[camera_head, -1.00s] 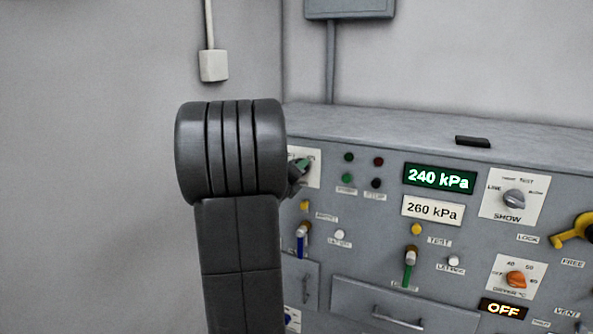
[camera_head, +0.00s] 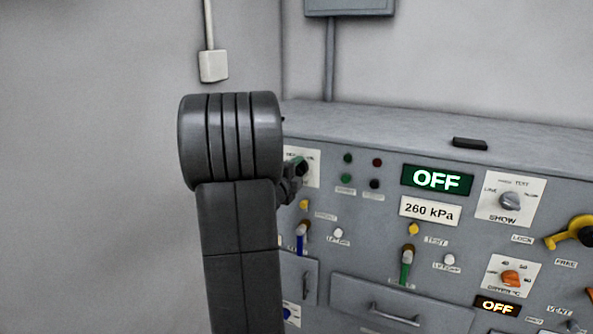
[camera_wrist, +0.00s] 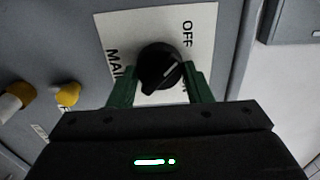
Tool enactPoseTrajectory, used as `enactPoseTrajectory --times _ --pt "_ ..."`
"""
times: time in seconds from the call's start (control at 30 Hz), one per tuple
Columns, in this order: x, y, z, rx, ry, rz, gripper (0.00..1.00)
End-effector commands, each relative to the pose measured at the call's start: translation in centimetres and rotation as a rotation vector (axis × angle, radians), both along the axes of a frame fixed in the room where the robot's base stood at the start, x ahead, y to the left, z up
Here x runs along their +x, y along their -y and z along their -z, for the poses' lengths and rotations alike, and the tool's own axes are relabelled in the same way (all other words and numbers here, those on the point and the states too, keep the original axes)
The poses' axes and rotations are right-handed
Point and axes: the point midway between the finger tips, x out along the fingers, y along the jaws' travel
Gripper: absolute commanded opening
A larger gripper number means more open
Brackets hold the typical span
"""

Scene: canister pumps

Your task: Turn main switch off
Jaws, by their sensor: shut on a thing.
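The main switch is a black rotary knob (camera_wrist: 160,68) on a white plate (camera_wrist: 190,25) lettered "MAIN" and "OFF" in the wrist view. My gripper (camera_wrist: 160,80) has a green finger on each side of the knob and is shut on it. The green display (camera_head: 437,180) reads "OFF".
A white plate (camera_head: 430,211) reads "260 kPa". To the right are the SHOW knob (camera_head: 510,201), an orange knob (camera_head: 511,278) and a yellow lever (camera_head: 573,232). Blue-handled (camera_head: 301,239) and green-handled (camera_head: 406,265) levers sit lower. A black object (camera_head: 469,143) lies on the cabinet top.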

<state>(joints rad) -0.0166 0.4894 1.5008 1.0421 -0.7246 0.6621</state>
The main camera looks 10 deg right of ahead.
Motion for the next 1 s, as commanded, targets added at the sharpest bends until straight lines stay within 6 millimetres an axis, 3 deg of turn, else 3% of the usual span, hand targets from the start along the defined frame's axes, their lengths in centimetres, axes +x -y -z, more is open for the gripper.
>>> enactPoseTrajectory --times 0.47,0.5,0.6,1.0 --pt "0.00 -0.04 0.08 -0.014 -0.011 -0.001 0.22" --pt "0.00 -0.04 0.08 -0.014 -0.010 -0.001 0.47" --pt "0.01 -0.03 0.07 -0.014 -0.010 -0.001 0.67" --pt "-0.61 -0.48 0.02 -0.012 -0.008 -0.001 0.67"
